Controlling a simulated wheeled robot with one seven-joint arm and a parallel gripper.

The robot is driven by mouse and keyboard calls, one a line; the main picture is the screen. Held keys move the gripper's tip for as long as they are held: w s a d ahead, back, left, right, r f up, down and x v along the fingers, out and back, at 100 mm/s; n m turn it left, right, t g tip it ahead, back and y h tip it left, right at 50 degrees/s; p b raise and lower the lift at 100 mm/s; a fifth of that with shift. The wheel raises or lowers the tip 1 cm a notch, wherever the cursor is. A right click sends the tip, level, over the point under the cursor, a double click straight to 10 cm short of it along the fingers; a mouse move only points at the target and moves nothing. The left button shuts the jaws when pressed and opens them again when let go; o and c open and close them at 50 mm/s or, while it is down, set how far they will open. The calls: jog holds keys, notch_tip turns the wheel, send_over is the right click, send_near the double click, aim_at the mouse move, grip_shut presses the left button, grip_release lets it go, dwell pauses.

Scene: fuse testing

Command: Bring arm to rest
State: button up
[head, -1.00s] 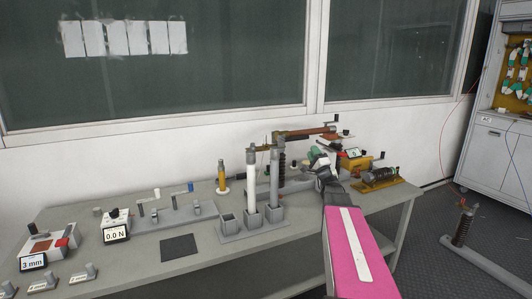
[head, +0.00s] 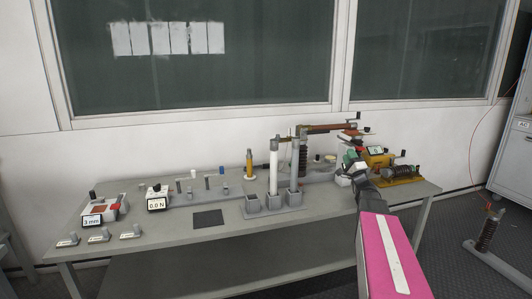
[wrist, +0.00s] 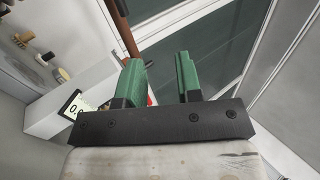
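My arm, with its pink link, reaches from the lower right of the head view over the right part of the bench. My gripper (head: 352,168) is small and partly hidden there, near the yellow device at the bench's right end. In the wrist view my gripper (wrist: 160,80) shows two green fingers standing apart with nothing between them. It is open and empty. A white device with a display (wrist: 75,105) is beside and behind the left finger.
The yellow device (head: 377,157) is at the right. A coil post (head: 487,235) stands on the floor right of the bench.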

jog(key=s+a+f+n+g+y, duration=0.3)
jog(key=s+a+f+n+g, duration=0.25)
jog(key=a+f+g, duration=0.45)
jog(key=s+a+f+n+g+y, duration=0.3)
jog(key=s+a+f+n+g, duration=0.25)
jog(key=a+f, duration=0.4)
jog(key=s+a+f+n+g+h, duration=0.3)
jog(key=s+a+f+g+h, duration=0.15)
jog(key=s+f, duration=0.3)
jog(key=s+d+f+n+g+h, duration=0.1)
jog(key=s+d+f+g+h, duration=0.3)
jog(key=s+h, duration=0.4)
jog(key=shift+s+d+f, duration=0.75)
jog(key=shift+d, duration=0.25)
